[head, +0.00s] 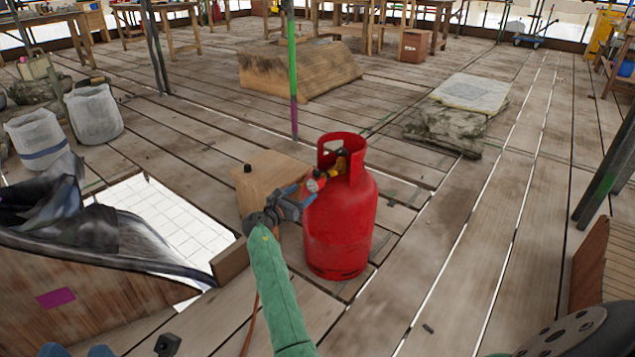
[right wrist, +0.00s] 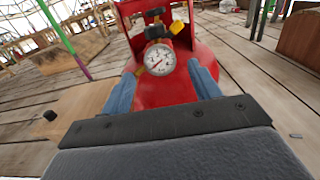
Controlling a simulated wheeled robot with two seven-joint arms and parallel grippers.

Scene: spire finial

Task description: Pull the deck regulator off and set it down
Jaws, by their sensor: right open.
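The red gas cylinder (head: 342,225) stands upright on the plank deck, with an open collar on top. The regulator, with its round white-faced gauge (right wrist: 160,60) and yellow and black parts, sits at the cylinder's collar. Its brassy fitting (head: 341,163) shows in the head view. My right gripper (head: 311,190), on the green arm, is at the cylinder's upper left side. In the right wrist view its blue fingers (right wrist: 166,84) are apart, one to each side below the gauge. Any contact is unclear. Blue and green parts of my left gripper (head: 98,351) show at the bottom left edge, mostly cut off.
A wooden box (head: 277,177) with a black knob stands left of the cylinder. A white gridded opening (head: 165,225) and dark draped sheeting (head: 95,228) lie further left. A thin green and purple pole (head: 292,75) rises behind.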

